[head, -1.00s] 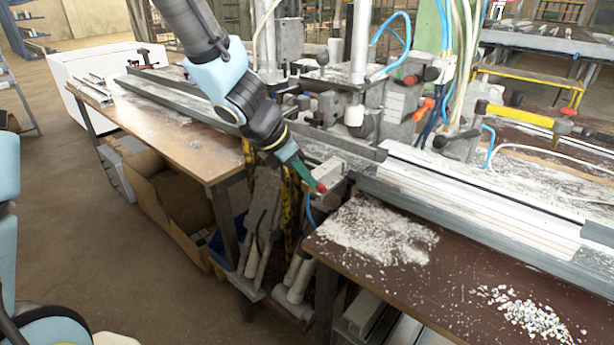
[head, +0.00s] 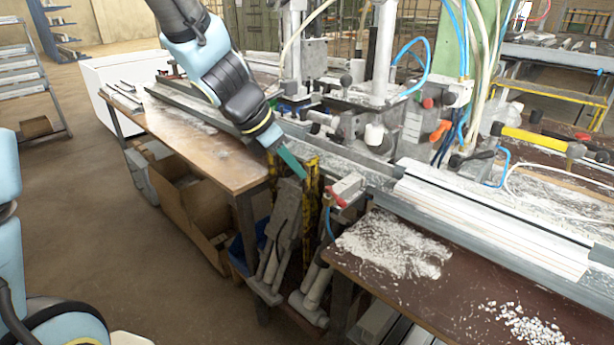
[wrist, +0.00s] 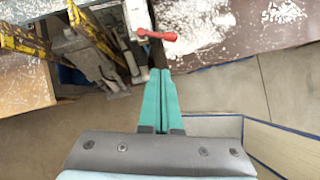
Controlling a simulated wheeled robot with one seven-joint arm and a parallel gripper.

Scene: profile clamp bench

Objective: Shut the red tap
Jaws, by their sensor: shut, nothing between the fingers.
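The red tap (head: 337,197) has a small red lever handle on the end of a grey block at the bench's near side. In the wrist view the red handle (wrist: 157,35) lies crosswise, just beyond my fingertips. My gripper (head: 304,176) has teal fingers, pressed together and empty. In the head view the fingertips are to the upper left of the tap, with a visible gap. In the wrist view the shut fingers (wrist: 160,72) point at the tap, a little short of it.
A brown tabletop with white shavings (head: 395,245) stands right of the tap. A wooden table (head: 200,155) with cardboard boxes (head: 195,205) below is at left. Yellow-black striped posts (head: 311,185) stand just behind the fingers. A blue hose (head: 329,222) hangs below the tap.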

